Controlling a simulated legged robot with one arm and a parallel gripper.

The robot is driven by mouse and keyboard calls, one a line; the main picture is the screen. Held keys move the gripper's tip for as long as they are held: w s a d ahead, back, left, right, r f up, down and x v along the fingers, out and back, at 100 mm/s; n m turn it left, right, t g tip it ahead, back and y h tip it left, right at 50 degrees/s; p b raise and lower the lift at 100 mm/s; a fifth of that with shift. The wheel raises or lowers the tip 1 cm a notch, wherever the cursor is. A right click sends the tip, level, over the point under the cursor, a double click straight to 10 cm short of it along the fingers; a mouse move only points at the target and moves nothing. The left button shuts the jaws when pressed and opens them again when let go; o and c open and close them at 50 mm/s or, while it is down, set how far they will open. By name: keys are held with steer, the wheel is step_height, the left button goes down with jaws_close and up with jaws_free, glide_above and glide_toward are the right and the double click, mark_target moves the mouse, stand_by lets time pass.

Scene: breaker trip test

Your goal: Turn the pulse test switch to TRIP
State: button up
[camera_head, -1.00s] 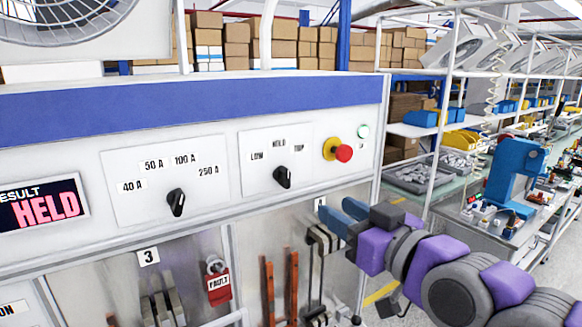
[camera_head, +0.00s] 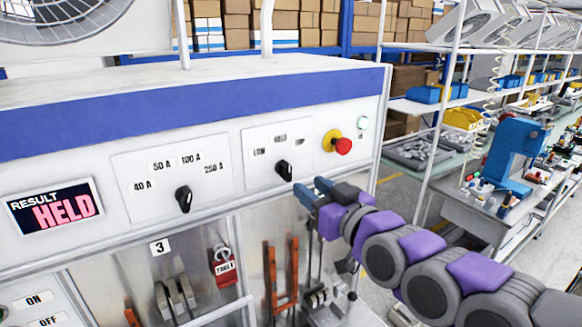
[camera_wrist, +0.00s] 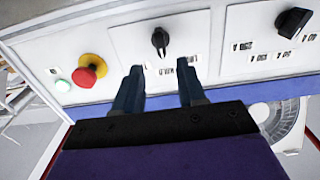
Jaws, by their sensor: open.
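The pulse test switch is a black rotary knob (camera_head: 284,170) on a white plate marked LOW, HOLD and TRIP. Its pointer stands near upright, toward the middle mark; the labels are blurred now. It also shows in the wrist view (camera_wrist: 160,40), upside down, beyond my fingertips. My gripper (camera_head: 328,186) is right of the knob and slightly lower in the head view, apart from it. In the wrist view my gripper (camera_wrist: 162,80) has its two blue fingers spread with nothing between them, and the knob lies ahead of the gap. The result display (camera_head: 55,206) reads HELD.
A red emergency button (camera_head: 343,146) on a yellow base and a pale green lamp (camera_head: 363,124) sit right of the plate. A current selector knob (camera_head: 184,198) is on the left. A red padlock tag (camera_head: 224,267) and copper bars hang below.

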mark_target(289, 172)
steer(key=p+x, duration=0.1)
steer(key=x, duration=0.7)
steer(key=shift+a+p, duration=0.2)
steer(key=shift+p, duration=0.2)
steer(key=shift+c, duration=0.3)
jaws_close()
